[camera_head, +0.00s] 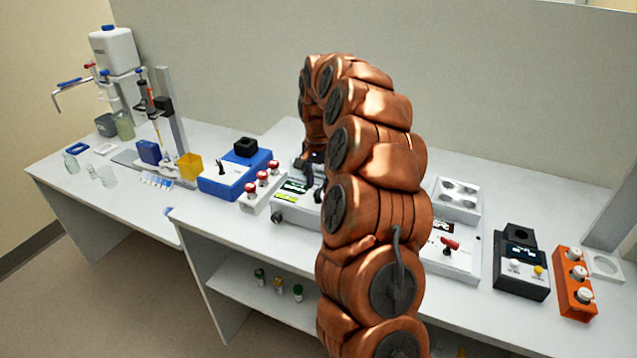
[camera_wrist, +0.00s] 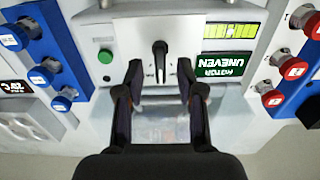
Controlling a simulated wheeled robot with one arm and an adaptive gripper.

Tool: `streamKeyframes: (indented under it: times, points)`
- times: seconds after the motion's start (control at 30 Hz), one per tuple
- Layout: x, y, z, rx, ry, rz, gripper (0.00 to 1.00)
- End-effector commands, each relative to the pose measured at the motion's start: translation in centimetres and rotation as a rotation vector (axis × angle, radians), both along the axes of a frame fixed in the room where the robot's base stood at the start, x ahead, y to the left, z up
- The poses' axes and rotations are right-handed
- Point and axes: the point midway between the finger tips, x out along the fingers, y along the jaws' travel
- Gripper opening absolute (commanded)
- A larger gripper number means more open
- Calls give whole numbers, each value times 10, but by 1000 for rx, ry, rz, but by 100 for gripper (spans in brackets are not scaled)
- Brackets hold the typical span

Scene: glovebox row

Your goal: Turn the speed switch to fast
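In the wrist view a black lever switch (camera_wrist: 160,58) stands on a pale instrument panel, its lever roughly in line with the picture's vertical. I cannot read a speed marking beside it. My gripper (camera_wrist: 159,72) is open, with one finger on each side of the lever's lower end. I see no clear contact. A dark screen (camera_wrist: 224,65) reading "ROTOR UNEVEN" upside down and a green button (camera_wrist: 105,56) flank the lever. In the head view the white instrument (camera_head: 295,211) is partly hidden by my copper-coloured arm, and my gripper is mostly hidden.
A rack with red-capped vials (camera_head: 262,180) stands just left of the instrument. A blue device (camera_head: 230,180) with a black lever is farther left. Right of my arm are a white unit with a red lever (camera_head: 450,243), a black meter (camera_head: 522,270) and an orange rack (camera_head: 575,285).

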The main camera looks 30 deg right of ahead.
Motion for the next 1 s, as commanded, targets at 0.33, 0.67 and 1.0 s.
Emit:
streamKeyframes:
  times: [0.33,0.67,1.0]
  points:
    - [0,0,-14,-1,-1,1,38]
    - [0,0,-14,-1,-1,1,21]
    - [0,0,-14,-1,-1,1,0]
